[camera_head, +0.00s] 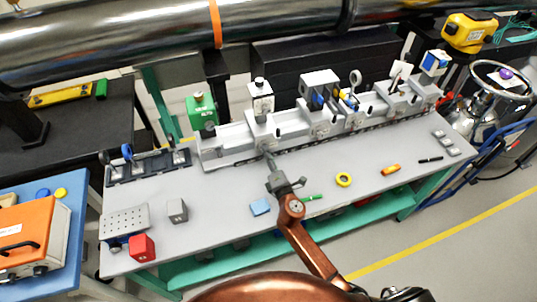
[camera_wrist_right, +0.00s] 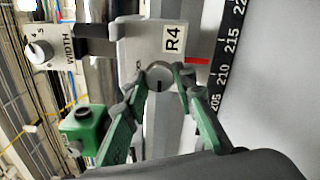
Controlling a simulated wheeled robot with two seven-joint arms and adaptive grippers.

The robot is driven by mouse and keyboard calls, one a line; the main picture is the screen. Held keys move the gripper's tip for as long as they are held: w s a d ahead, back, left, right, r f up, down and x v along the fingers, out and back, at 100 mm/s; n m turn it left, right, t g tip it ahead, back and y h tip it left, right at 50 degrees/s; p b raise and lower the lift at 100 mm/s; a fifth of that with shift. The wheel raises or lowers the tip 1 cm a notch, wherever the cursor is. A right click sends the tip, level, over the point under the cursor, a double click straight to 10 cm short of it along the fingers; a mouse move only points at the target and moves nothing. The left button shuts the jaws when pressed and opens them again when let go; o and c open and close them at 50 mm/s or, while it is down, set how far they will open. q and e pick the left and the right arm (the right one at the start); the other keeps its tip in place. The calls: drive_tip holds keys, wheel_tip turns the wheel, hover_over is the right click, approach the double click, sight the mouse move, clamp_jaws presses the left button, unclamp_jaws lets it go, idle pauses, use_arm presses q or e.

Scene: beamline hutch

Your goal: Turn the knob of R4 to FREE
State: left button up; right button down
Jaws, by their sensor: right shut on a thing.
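The R4 rider (camera_wrist_right: 170,42) shows in the right wrist view as a pale block with an "R4" label. Its grey round knob (camera_wrist_right: 158,75) carries a dark mark that points toward the bottom of the picture. My right gripper (camera_wrist_right: 160,82) has its green-sided fingers on either side of the knob and is shut on it. In the head view, my right gripper (camera_head: 271,160) is at the front foot of the R4 rider (camera_head: 261,105), hiding the knob. The word FREE cannot be read. My left gripper is out of view.
The grey rail (camera_head: 226,150) runs along the back of the bench, with several other riders on it. A green box (camera_head: 201,111) stands behind its left end.

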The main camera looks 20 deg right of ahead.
drive_tip(key=c, duration=1.6)
unclamp_jaws()
drive_tip(key=s, duration=1.2)
drive_tip(key=shift+d, duration=0.2)
drive_tip(key=shift+f, duration=0.1)
